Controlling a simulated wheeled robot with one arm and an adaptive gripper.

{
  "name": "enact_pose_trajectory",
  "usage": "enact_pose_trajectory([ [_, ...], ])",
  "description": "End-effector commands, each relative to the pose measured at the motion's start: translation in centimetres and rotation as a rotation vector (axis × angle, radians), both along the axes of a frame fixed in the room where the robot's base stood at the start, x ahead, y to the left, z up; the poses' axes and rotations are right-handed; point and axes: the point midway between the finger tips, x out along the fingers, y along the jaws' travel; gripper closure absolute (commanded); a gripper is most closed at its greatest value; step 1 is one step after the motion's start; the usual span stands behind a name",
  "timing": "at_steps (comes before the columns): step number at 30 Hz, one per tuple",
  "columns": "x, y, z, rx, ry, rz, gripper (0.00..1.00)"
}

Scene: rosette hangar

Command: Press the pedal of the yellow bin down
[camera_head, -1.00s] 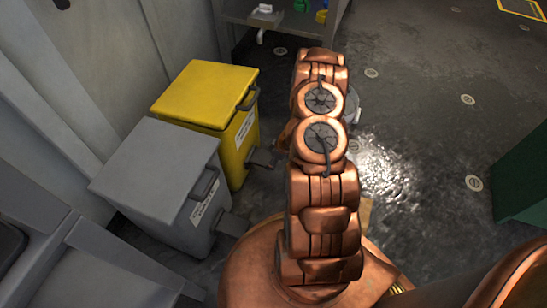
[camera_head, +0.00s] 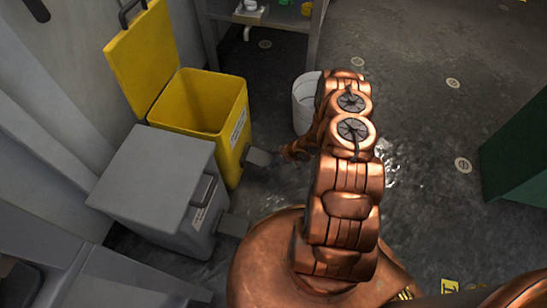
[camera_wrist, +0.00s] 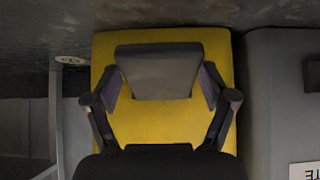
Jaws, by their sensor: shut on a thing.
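The yellow bin (camera_head: 232,160) stands by the wall with its yellow lid (camera_head: 140,50) swung up and its inside open to view. Its dark grey pedal (camera_head: 257,157) sticks out low at the front. In the wrist view the pedal (camera_wrist: 158,72) lies between my two fingers, with the yellow bin front (camera_wrist: 130,125) around it. My gripper (camera_wrist: 160,88) is shut on the pedal, one finger at each side. In the head view my gripper (camera_head: 292,152) is at the pedal, partly hidden by my arm.
A grey bin (camera_head: 150,165) with its lid closed stands beside the yellow one, its own pedal (camera_head: 234,225) out in front. A white round container (camera_head: 304,104) stands behind my arm. A shelf (camera_head: 270,22) is at the back. A green block (camera_head: 515,150) is at the right, with open floor between.

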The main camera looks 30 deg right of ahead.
Motion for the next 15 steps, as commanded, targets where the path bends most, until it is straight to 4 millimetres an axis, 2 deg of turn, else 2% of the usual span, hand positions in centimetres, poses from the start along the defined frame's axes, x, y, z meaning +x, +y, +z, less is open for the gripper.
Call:
enact_pose_trajectory([
  [8, 0.14, 0.03, -0.06, -0.001, -0.002, 0.001, 0.8],
  [9, 0.14, 0.01, -0.06, -0.001, -0.002, 0.001, 0.13],
  [13, 0.08, -0.02, -0.06, 0.0, -0.002, -0.001, 0.0],
  [15, 0.06, -0.02, -0.04, 0.0, -0.002, -0.001, 0.0],
])
